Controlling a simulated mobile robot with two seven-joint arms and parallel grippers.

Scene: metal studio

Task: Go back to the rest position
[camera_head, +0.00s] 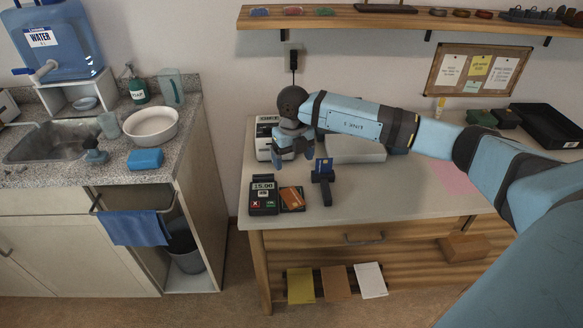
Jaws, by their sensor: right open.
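My right arm (365,122) reaches in from the right across the wooden desk. My right gripper (293,160) points down, open, with nothing seen between its fingers. It hangs above the back left part of the desk, in front of a white machine (263,139) that it partly hides. Below it are a card terminal (264,197) reading 15:00 and an orange card (291,197) on a dark pad beside it. A blue card (323,165) stands in a dark holder (325,188) just right of the gripper. My left gripper is not in view.
A shelf (400,20) runs above the desk. The desktop (390,190) is clear at its front middle. A counter (85,165) with a sink, white bowl (151,125) and water jug (57,40) is at left, across a gap.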

